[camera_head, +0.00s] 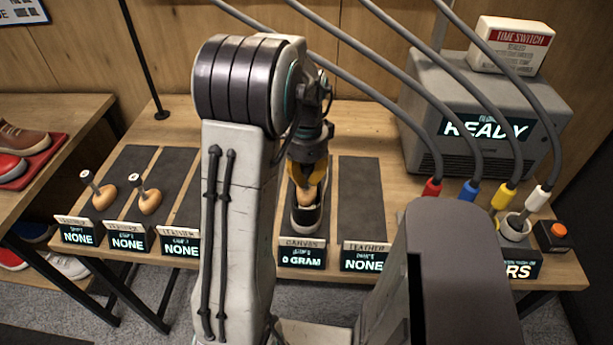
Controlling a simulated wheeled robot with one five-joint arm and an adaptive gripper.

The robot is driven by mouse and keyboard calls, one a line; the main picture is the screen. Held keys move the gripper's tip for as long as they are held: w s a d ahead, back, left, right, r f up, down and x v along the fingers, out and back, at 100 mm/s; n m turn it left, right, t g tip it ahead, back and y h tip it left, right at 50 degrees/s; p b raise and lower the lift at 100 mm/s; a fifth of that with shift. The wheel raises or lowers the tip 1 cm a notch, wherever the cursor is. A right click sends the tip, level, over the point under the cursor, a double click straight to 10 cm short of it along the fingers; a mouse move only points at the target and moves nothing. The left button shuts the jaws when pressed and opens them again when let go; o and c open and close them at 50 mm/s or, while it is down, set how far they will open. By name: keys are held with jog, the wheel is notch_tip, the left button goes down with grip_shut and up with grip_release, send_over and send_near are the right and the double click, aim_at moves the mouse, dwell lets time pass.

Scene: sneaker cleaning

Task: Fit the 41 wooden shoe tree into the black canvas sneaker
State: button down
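The black canvas sneaker (309,218) has a pale sole edge and stands on a dark mat behind the display reading "0 GRAM". A wooden shoe tree (306,197) is at the sneaker's opening, its tan body showing below my fingers. My gripper (307,177) is directly above the sneaker, its orange fingers closed around the top of this shoe tree. The fingers hide its handle and any size mark. I cannot tell how deep it sits in the sneaker. Two other wooden shoe trees (104,196) (150,202) lie on mats at the left.
The third left mat (180,190) and the mat labelled leather (361,200) look empty. A side shelf (40,110) holds other shoes.

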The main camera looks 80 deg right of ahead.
aim_at(306, 188)
jog(key=shift+f+b, duration=2.3)
jog(key=shift+f, duration=0.65)
jog(key=c, duration=1.3)
grip_release()
jog(key=shift+c, duration=0.2)
jog(key=shift+r, duration=0.1)
notch_tip(306, 188, up, 12)
jog(key=shift+f, duration=0.1)
